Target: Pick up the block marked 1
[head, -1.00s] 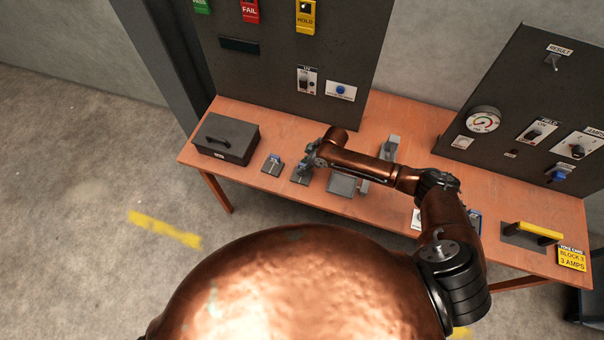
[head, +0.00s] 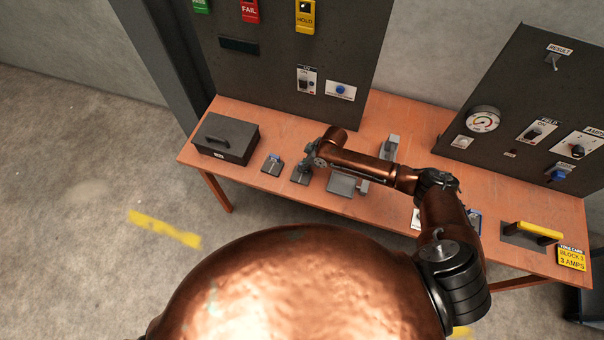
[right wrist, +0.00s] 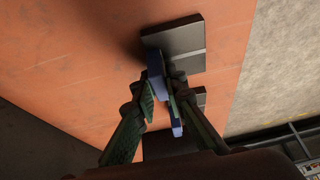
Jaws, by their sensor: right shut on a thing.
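My right gripper (head: 307,162) is over the table, low above a dark flat plate (head: 300,178). In the right wrist view its two fingers (right wrist: 161,92) are closed on a narrow blue block (right wrist: 154,68). The fingers hide much of the block, and no number on it can be read. I cannot tell whether it is clear of what lies below. My left gripper is not in view.
A dark lidded box (head: 226,139) stands at the table's left end. A grey plate (head: 341,185) and a light grey upright part (head: 391,148) are right of the gripper. A dark panel with switches (head: 290,60) rises behind. The table's front edge is close.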

